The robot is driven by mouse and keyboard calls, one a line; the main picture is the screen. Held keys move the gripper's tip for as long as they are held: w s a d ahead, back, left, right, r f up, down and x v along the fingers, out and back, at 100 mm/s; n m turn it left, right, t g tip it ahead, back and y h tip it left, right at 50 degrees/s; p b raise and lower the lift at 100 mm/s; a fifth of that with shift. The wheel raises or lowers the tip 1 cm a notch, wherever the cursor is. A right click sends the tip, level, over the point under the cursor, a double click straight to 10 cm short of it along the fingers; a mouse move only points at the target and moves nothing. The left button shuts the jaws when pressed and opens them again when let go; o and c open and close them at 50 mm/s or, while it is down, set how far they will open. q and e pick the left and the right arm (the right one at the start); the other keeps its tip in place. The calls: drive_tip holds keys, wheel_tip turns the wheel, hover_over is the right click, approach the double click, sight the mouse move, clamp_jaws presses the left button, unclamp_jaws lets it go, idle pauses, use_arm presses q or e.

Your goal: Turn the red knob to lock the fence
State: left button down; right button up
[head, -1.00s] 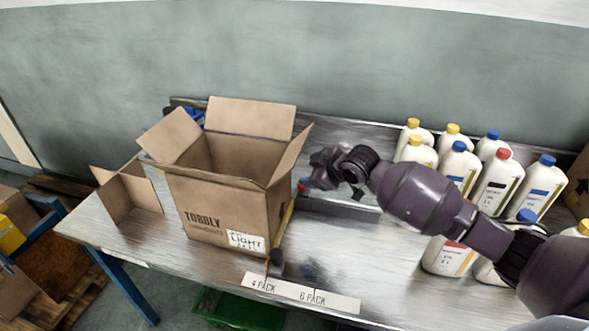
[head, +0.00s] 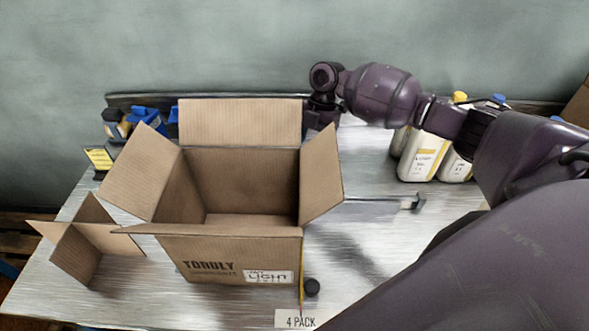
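The red knob does not show now; the box's right flap and my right gripper cover the area behind it. My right gripper (head: 322,118) points down at the back of the table, just beyond the box's right flap. Its fingertips are partly hidden and dark, so their opening is unclear. My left gripper is not in view.
A flat grey metal plate (head: 370,208) with a dark end piece lies right of the box. White bottles (head: 424,155) stand at the back right, partly behind my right arm. A cardboard divider (head: 82,250) stands left of the box. Blue and black tools lie back left.

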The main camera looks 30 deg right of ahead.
drive_tip(key=s+a+f, duration=0.1)
drive_tip(key=f, duration=0.2)
drive_tip(key=s+a+f+n, duration=0.1)
drive_tip(key=s+f, duration=0.1)
drive_tip(key=f, duration=0.1)
drive_tip(key=s+a+f+n, duration=0.1)
drive_tip(key=f, duration=0.2)
drive_tip(key=shift+s+f+g+p, duration=0.25)
drive_tip(key=shift+g+p, duration=0.1)
drive_tip(key=shift+g, duration=0.05)
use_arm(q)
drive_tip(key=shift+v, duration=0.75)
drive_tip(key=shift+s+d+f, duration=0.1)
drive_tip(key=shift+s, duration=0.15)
use_arm(e)
drive_tip(key=shift+c, duration=0.4)
